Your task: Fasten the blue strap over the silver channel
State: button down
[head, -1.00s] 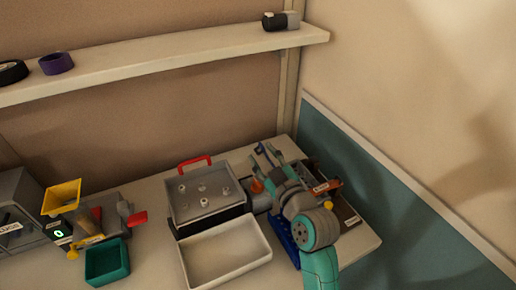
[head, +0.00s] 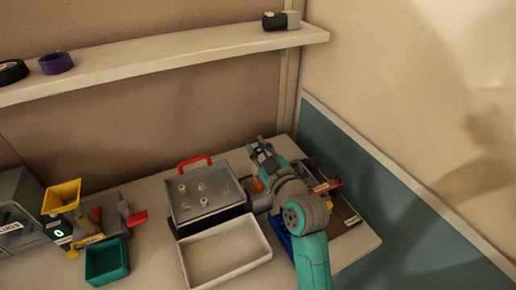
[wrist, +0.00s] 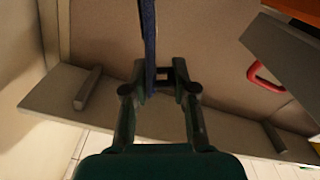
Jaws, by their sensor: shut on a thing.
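The blue strap (wrist: 148,38) runs down from the top of the wrist view as a narrow dark-blue band to my gripper's fingertips. My gripper (wrist: 163,76) is shut on it, with the strap nearer the left finger. In the head view my gripper (head: 262,146) is raised above the back right of the bench, pointing up and back. The strap cannot be made out there. I cannot make out the silver channel in either view; my arm covers much of the bench's right end.
A grey case (head: 206,208) with a red handle (head: 195,162) stands left of my arm. A white tray (head: 223,279) is in front of it. A teal bin (head: 107,271) and a yellow funnel (head: 62,194) are farther left. A shelf (head: 150,61) runs above; the teal-panelled wall (head: 375,195) is close right.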

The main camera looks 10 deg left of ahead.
jog(key=shift+w+d+m, duration=0.1)
jog(key=shift+d+m, duration=0.05)
jog(key=shift+m, duration=0.15)
jog(key=shift+w+d+r+m, duration=0.35)
jog(key=shift+d+m, duration=0.15)
jog(key=shift+d, duration=0.05)
jog(key=shift+w+d+f+m, duration=1.1)
jog(key=shift+w+d+m, duration=0.6)
jog(key=shift+d+m, duration=0.95)
jog(key=shift+w+d+f+m, duration=1.1)
jog(key=shift+w+d+m, duration=0.55)
jog(key=shift+d+m, duration=1)
jog(key=shift+w+d+f+m, duration=1.1)
jog(key=shift+w+d+m, duration=0.85)
jog(key=shift+m, duration=1.15)
jog(key=shift+s+d, duration=0.2)
jog(key=shift+s, duration=0.05)
jog(key=c, duration=1.1)
grip_release()
jog(key=shift+o, duration=0.2)
